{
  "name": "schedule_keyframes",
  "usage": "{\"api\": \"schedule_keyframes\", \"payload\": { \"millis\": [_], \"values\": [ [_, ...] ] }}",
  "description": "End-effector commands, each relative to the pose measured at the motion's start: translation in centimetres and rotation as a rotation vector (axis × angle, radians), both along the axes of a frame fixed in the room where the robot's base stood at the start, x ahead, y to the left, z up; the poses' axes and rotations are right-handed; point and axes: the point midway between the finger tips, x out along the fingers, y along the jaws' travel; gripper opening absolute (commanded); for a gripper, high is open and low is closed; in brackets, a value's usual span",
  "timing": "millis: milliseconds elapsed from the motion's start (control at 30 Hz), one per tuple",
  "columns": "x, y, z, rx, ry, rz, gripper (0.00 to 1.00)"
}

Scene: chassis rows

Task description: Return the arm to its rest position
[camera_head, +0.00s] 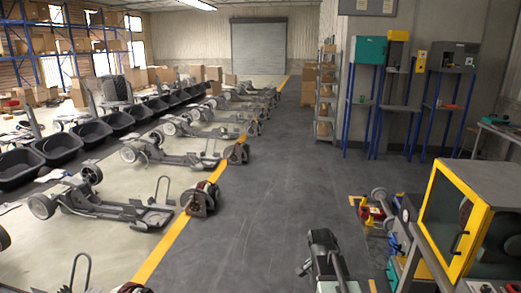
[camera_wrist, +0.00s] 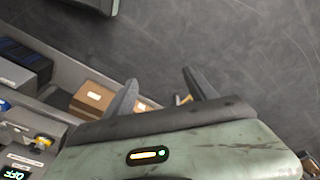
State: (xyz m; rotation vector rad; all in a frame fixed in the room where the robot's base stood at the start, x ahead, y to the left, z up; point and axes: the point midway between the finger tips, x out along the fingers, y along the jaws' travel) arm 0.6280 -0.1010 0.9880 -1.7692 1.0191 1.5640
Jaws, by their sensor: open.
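My gripper (camera_wrist: 160,80) shows in the wrist view with its two dark fingers spread apart. Nothing is between the fingers, and the grey floor lies beyond them. My arm (camera_head: 325,250) shows at the bottom of the head view, right of centre, as a worn grey-green body. It stands in front of open floor. Its lower part is cut off by the picture edge. I cannot make out the fingers clearly in the head view.
In the wrist view, a small cardboard box (camera_wrist: 93,98) and a dark blue bin (camera_wrist: 24,62) lie left of my gripper. A yellow-framed cabinet (camera_head: 455,220) stands at right. Chassis (camera_head: 100,205) line the left beyond a yellow line. The middle aisle (camera_head: 285,175) is clear.

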Motion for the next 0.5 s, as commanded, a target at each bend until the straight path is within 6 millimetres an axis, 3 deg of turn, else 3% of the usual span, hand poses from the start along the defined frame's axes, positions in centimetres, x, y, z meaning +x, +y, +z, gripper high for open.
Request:
{"api": "schedule_keyframes", "payload": {
  "millis": [33,100,133,300,500],
  "values": [
    [-1.1,3.6,-0.3,0.023,0.018,0.134,0.65],
    [-2.8,7.7,-0.6,0.064,0.048,0.352,0.65],
    [-3.6,8.8,-0.6,0.081,0.061,0.443,0.65],
    [-5.5,10.2,-0.6,0.146,0.096,0.802,0.65],
    [-5.4,10.3,-0.6,0.148,0.114,0.978,0.65]
  ]
}}
